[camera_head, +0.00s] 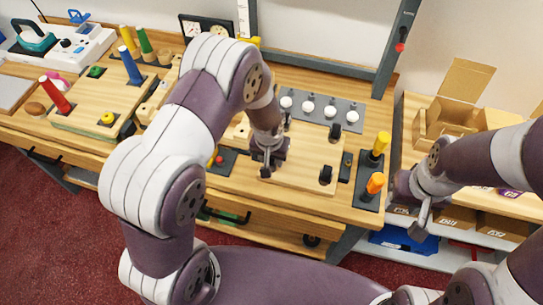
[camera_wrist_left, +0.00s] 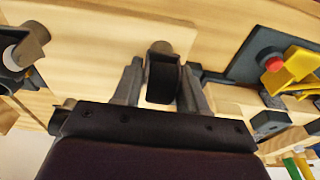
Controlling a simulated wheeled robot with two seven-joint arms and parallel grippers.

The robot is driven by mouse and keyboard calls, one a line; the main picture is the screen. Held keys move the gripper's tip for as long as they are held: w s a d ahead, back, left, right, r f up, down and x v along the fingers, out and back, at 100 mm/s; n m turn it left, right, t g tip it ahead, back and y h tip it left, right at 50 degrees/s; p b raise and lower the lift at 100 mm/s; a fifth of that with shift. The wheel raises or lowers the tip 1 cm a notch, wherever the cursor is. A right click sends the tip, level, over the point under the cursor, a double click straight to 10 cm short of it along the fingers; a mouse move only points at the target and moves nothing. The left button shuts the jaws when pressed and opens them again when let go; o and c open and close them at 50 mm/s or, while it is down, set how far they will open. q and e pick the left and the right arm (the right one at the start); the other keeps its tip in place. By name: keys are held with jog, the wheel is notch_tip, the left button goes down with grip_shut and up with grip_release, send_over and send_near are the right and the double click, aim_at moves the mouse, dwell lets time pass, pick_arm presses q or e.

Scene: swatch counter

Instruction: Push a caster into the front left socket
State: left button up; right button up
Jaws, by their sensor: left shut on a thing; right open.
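My left gripper (camera_head: 266,166) is shut on a dark caster at the front left of a pale wooden board (camera_head: 299,176). In the left wrist view, this caster (camera_wrist_left: 163,80) has a black wheel and a grey end, and sits between the two fingers of my left gripper (camera_wrist_left: 161,92). Whether it is seated in the front left socket is hidden. Another caster (camera_head: 326,174) stands at the board's front right, and one (camera_head: 337,130) at its back right. My right gripper (camera_head: 420,218) is open and empty, off the counter's right side.
A grey rack (camera_head: 320,109) with several white knobs lies behind the board. Yellow and orange handles (camera_head: 374,185) stand to its right. A dark pad (camera_wrist_left: 243,62) with a red button and yellow piece is beside the held caster. A cardboard box (camera_head: 450,115) stands at right.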

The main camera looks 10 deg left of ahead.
pick_arm(q)
jog(key=shift+f, duration=0.2)
jog(key=o, duration=1.4)
jog(key=shift+o, duration=0.2)
notch_tip(320, 180, up, 6)
jog(key=p, duration=0.4)
jog(key=shift+r+p, duration=0.1)
jog(key=shift+p, duration=0.3)
